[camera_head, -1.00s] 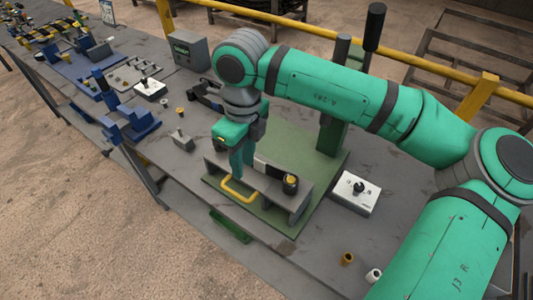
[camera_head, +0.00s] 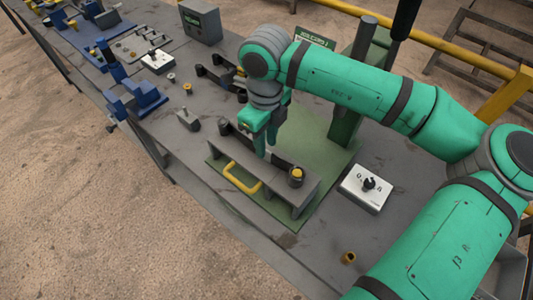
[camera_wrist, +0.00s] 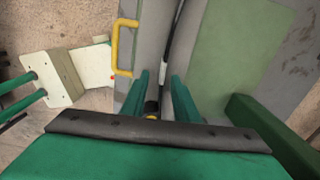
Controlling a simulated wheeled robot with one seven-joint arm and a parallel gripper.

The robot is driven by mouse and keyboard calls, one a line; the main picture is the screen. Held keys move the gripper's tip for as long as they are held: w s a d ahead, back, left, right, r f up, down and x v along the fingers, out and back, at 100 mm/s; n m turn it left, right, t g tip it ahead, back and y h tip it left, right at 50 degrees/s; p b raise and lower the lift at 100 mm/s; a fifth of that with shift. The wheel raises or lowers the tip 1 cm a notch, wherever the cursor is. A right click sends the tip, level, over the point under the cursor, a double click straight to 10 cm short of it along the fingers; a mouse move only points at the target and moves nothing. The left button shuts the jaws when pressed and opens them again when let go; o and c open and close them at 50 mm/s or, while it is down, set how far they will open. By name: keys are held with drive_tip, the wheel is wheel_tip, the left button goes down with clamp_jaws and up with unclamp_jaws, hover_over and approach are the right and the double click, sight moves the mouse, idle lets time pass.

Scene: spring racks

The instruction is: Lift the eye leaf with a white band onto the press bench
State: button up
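My gripper (camera_head: 267,141) is over the grey fixture (camera_head: 270,200) on the green plate of the press bench (camera_head: 312,222). Its two fingers stand apart, and they show apart in the wrist view too (camera_wrist: 160,80). A dark leaf lies along the fixture, with a dark round eye with a yellow top (camera_head: 296,177) at its right end. A dark eye end (camera_head: 224,128) shows at the left.
A yellow handle (camera_head: 241,179) sticks out at the fixture's front. A white control box (camera_head: 365,188) stands right of the plate, and a green column (camera_head: 346,122) behind. Another dark part (camera_head: 215,76), a small grey block (camera_head: 188,119) and blue stands (camera_head: 138,98) are to the left.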

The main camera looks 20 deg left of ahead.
sight(267, 150)
drive_tip(key=f, duration=0.4)
drive_tip(key=shift+w+f, duration=0.25)
drive_tip(key=shift+f, duration=0.15)
clamp_jaws()
drive_tip(key=shift+r, duration=0.1)
drive_tip(key=shift+r, duration=5)
